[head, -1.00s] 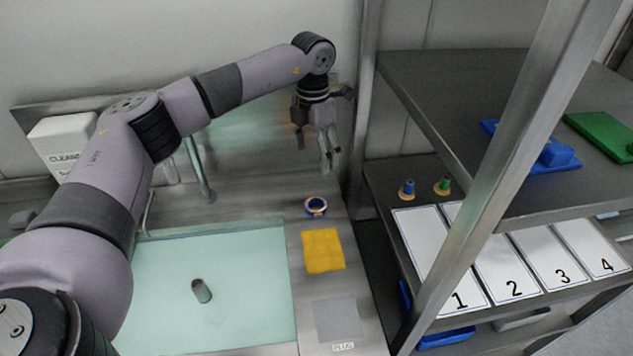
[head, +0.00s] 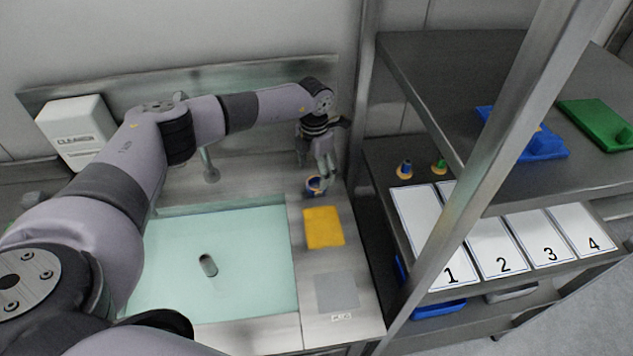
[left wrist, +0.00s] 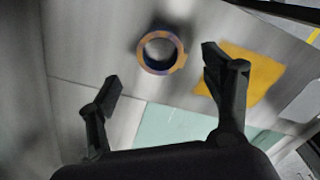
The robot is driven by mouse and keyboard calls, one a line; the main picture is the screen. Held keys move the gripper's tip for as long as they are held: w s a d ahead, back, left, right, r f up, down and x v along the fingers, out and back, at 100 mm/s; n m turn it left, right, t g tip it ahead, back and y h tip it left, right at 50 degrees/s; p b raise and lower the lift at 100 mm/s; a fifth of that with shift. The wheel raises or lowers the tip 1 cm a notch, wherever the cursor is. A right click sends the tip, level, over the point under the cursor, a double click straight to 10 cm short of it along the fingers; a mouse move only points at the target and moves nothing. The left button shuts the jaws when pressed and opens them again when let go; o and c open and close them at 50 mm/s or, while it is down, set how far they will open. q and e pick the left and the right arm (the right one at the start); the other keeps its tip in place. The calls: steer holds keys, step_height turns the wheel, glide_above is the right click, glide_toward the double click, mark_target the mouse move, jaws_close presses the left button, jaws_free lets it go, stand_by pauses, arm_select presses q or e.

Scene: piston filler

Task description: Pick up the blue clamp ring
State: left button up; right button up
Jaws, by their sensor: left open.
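The blue clamp ring (head: 312,184) lies on the steel counter behind the yellow cloth. In the left wrist view the ring (left wrist: 161,51) shows as a round band, blue with an orange-tan rim, with an open centre. My left gripper (head: 326,180) is over the counter beside the ring in the head view and partly covers its right side. In the left wrist view the left gripper (left wrist: 160,75) has its two fingers spread wide with nothing between them. The ring lies beyond the fingertips, closer to the right finger. My right gripper is not in view.
A yellow cloth (head: 323,227) and a grey square (head: 337,292) lie on the counter in front of the ring. A sink (head: 220,265) is to the left. A shelf post (head: 360,110) stands close on the right, with shelves holding blue and green parts beyond.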

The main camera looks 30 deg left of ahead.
mark_target(315, 188)
arm_select(q)
step_height(315, 188, down, 4)
steer(key=shift+s+f+p, duration=0.1)
steer(key=shift+f+p, duration=0.05)
steer(key=shift+p, duration=0.4)
steer(key=shift+c, duration=0.3)
steer(key=c, duration=1.2)
